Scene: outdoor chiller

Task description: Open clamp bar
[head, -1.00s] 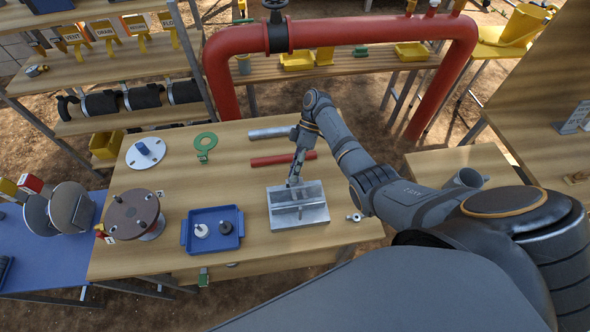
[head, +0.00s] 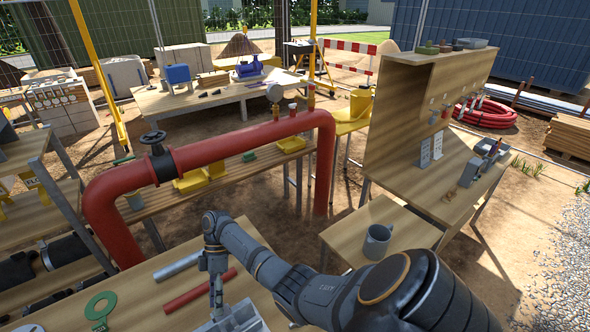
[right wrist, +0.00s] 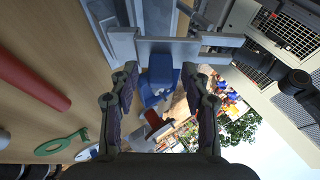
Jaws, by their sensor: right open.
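The clamp is a grey metal block (head: 246,317) at the lower edge of the head view, partly cut off and partly hidden by my right arm. In the right wrist view its pale grey bar (right wrist: 170,46) runs crosswise just beyond my fingertips. My right gripper (head: 216,298) points down at the block in the head view. In the right wrist view its two fingers (right wrist: 164,78) are apart, with the bar ahead of them. I cannot tell whether they touch it. My left gripper is not in view.
A red rod (head: 200,290) and a grey rod (head: 177,266) lie on the bench beside the clamp. A green ring tag (head: 100,306) lies to the left. A red pipe (head: 235,147) arches behind the bench. A grey mug (head: 377,241) stands on the right-hand table.

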